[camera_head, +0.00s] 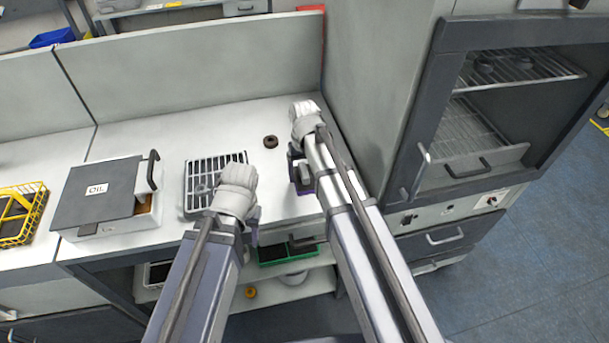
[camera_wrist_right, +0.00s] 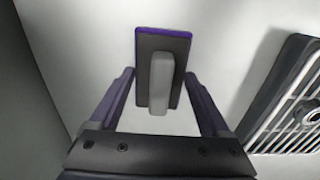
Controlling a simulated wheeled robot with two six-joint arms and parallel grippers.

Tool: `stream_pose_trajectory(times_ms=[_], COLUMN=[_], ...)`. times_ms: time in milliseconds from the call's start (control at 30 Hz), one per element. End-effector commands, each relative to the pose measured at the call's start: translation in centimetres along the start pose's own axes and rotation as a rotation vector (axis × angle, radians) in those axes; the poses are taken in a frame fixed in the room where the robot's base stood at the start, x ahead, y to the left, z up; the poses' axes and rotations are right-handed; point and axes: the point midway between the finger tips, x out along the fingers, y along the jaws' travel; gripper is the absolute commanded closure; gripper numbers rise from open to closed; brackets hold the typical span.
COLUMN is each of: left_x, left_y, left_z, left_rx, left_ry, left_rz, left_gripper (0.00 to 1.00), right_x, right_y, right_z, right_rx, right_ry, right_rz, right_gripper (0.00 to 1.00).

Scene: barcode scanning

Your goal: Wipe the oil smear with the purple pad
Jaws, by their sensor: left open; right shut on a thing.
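The purple pad (camera_wrist_right: 180,36) is dark with a purple edge and a grey upright handle (camera_wrist_right: 161,85). My right gripper (camera_wrist_right: 162,103) is shut on it, at the right end of the white worktop. In the head view my right gripper (camera_head: 300,172) is near the tall cabinet, and the pad is mostly hidden by it. My left gripper (camera_head: 254,226) is open at the front edge of the worktop, partly hidden by its own wrist. I cannot make out an oil smear in either view.
A slotted grey tray (camera_head: 187,190) lies left of my right gripper. A small dark ring (camera_head: 270,142) lies behind it. The cabinet (camera_head: 375,100) closes off the right side.

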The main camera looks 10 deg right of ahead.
Motion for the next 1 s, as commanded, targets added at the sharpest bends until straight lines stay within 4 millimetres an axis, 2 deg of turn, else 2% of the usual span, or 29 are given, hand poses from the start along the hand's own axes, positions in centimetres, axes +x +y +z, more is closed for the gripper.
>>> stream_pose_trajectory(times_ms=[500,833,1000], left_x=[0.3,0.3,-0.5], left_y=[0.0,0.0,-0.1], left_z=[0.0,0.0,0.0], left_rx=[0.0,0.0,0.0], left_ry=[0.0,0.0,0.0], left_rz=[0.0,0.0,0.0], left_gripper=[0.5,0.5,0.5], right_x=[0.3,0.3,-0.5], right_y=[0.0,0.1,0.1], right_z=[-3.8,-4.0,-4.0], right_rx=[0.001,0.001,0.001], right_ry=[0.001,0.004,0.004], right_rz=[0.001,0.001,0.001], right_gripper=[0.64,0.64,0.64])
